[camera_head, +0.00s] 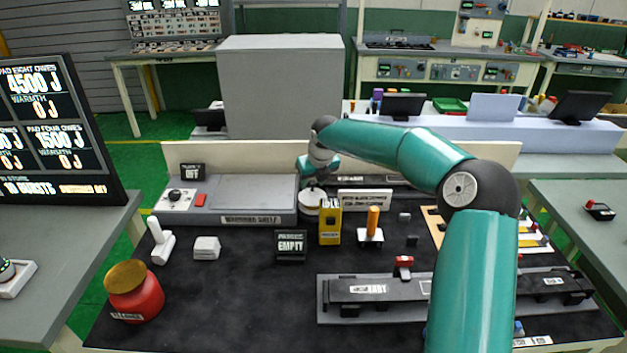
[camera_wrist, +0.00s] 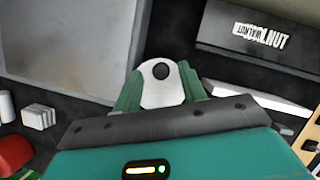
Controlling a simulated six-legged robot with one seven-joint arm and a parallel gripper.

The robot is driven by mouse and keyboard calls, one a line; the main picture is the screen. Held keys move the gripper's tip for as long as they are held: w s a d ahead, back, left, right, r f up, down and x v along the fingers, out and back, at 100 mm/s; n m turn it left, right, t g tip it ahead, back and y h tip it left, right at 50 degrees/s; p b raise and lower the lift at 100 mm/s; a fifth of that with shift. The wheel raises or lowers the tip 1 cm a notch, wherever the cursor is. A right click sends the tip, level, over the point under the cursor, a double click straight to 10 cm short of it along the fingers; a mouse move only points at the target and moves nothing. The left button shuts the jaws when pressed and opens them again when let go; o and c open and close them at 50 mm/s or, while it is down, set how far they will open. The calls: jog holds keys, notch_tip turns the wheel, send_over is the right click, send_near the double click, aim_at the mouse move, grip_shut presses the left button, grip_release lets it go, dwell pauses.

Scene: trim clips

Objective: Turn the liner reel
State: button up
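A small round white piece with a dark centre, which looks like the liner reel (camera_head: 309,207), stands at the front right corner of the warming shelf, left of a yellow box. My gripper (camera_head: 309,184) points down right over it. In the wrist view, the white reel (camera_wrist: 161,94) lies between the two green fingers of my gripper (camera_wrist: 160,88). The fingers are apart, one on each side of it, close to its edges. I cannot tell whether they press on it. My gripper hides part of the reel in both views.
The yellow box (camera_head: 330,222), an orange-handled tool (camera_head: 372,226) and an "EMPTY" sign (camera_head: 291,245) stand close by. The grey shelf (camera_head: 243,219) is at left, with a red jar (camera_head: 134,292) in front. A long dark fixture (camera_head: 340,311) lies front right. The mat's middle front is clear.

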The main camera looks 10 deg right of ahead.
jog(key=shift+r, duration=0.15)
jog(key=v, duration=1.3)
jog(key=shift+s+r, duration=0.2)
jog(key=shift+d, duration=0.1)
